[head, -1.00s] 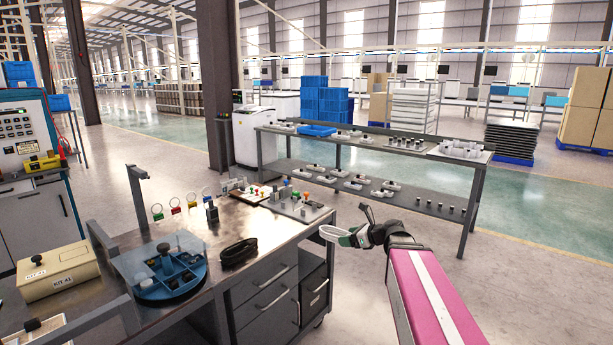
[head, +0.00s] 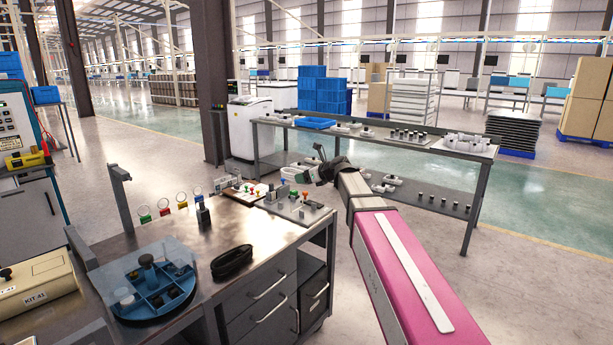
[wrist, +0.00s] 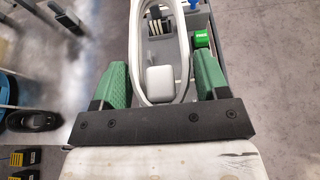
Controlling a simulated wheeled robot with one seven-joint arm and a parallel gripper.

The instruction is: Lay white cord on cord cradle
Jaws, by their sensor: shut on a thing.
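My gripper (head: 312,172) is shut on the white cord (head: 289,174), a pale loop held in the air just beyond the back right of the steel workbench (head: 180,222). In the wrist view, the white cord (wrist: 139,62) is an upright long loop between the green fingers of my gripper (wrist: 160,72). A rounded pale block (wrist: 161,82) shows through the loop. I cannot pick out the cord cradle for certain. A black coiled cord (head: 232,262) lies on the workbench near its front edge.
Small fixtures on a grey plate (head: 292,212) stand at the bench's right end, below my gripper. Coloured ring tags (head: 165,207) and a blue round tray (head: 160,295) are farther left. A two-level rack (head: 375,142) stands behind, with floor between.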

